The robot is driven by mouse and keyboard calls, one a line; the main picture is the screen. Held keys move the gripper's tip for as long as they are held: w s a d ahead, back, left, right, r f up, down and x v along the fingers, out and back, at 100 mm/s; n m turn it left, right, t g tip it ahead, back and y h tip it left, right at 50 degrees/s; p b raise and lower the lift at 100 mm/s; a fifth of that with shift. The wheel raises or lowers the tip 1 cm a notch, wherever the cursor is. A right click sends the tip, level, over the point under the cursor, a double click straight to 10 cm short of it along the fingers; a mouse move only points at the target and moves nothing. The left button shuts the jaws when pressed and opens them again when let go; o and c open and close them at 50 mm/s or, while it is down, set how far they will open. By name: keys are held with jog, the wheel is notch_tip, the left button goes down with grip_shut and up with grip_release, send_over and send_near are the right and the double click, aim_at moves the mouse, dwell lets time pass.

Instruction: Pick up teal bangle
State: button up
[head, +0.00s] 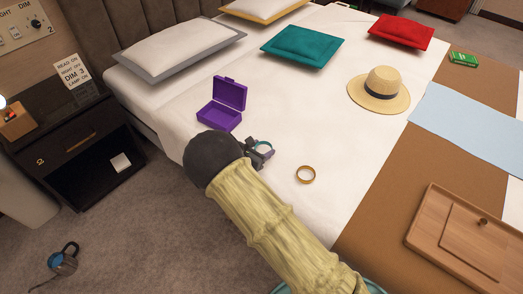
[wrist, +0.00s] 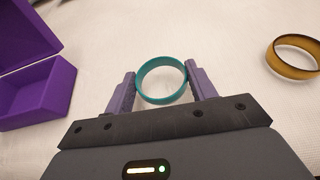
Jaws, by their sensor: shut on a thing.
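The teal bangle (wrist: 161,98) is a ring seen between the two fingers of my gripper (wrist: 160,82) in the wrist view. The fingers touch its left and right outer sides, and my gripper is shut on it. In the head view, part of the bangle (head: 265,147) shows at my gripper (head: 264,151), low over the white bed; my wrist hides the rest. I cannot tell whether the bangle is clear of the sheet.
An open purple box (head: 219,117) lies left of my gripper. A gold-brown bangle (head: 306,174) lies to the right. White sheet is free between hat and box.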

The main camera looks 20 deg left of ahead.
notch_tip(320, 180, up, 9)
jog(key=p, duration=0.2)
